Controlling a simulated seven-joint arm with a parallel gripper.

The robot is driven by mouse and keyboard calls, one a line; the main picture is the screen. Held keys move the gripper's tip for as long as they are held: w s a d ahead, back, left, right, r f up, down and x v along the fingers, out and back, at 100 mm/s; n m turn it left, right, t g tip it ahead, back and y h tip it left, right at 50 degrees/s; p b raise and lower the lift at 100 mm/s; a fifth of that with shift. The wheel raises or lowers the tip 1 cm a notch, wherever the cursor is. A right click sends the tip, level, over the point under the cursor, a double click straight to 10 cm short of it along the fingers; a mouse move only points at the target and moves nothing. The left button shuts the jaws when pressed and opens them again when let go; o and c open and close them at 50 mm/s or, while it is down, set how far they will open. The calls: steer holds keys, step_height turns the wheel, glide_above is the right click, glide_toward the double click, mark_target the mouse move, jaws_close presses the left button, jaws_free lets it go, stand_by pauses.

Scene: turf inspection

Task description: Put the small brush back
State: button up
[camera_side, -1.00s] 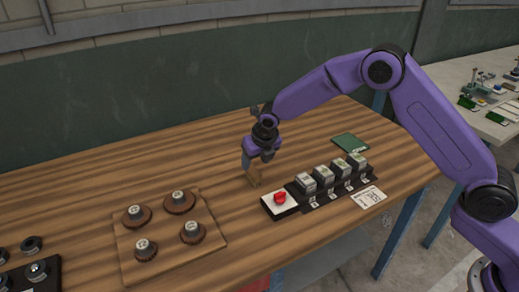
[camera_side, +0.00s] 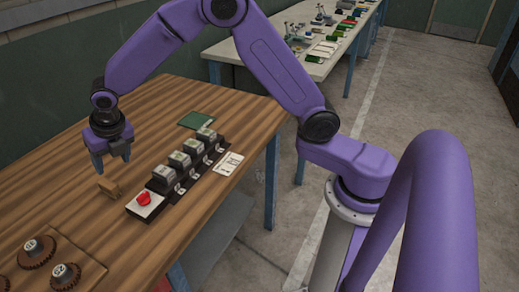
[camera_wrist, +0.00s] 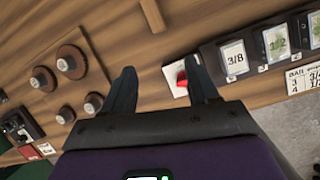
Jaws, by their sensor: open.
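I see nothing I can clearly name as the small brush. A small tan wooden block (camera_side: 109,187) stands on the table, and it also shows at the top of the wrist view (camera_wrist: 152,15). Round brown pieces with pale metal hubs (camera_side: 38,251) sit on a wooden board (camera_side: 88,256); I cannot tell whether they are brushes or gears. Several of them show at the left of the wrist view (camera_wrist: 72,62). My gripper (camera_side: 111,160) is open and empty above the table, close to the block and apart from it. Its two fingers show in the wrist view (camera_wrist: 160,70).
A white box with a red knob (camera_side: 145,204) adjoins a black rack of several labelled blocks (camera_side: 181,160). A printed card (camera_side: 231,163) and a green sheet (camera_side: 196,120) lie nearby. The wooden table (camera_side: 45,187) is bare left of the block.

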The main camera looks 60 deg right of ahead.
steer(key=s+d+r+m+g, duration=0.1)
steer(key=s+d+m, duration=0.4)
steer(key=s, duration=0.7)
steer(key=s+d+r+m+g, duration=0.1)
steer(key=s+d+m, duration=0.4)
steer(key=s, duration=0.8)
steer(key=s+d+r+m+g, duration=0.1)
steer(key=s+d+m, duration=0.4)
steer(key=s+m, duration=0.5)
steer(key=s+r, duration=0.1)
steer(key=s, duration=0.1)
steer(key=shift+s+d+r+g, duration=0.25)
steer(key=shift+s+r+g, duration=0.05)
steer(key=shift+g, duration=0.1)
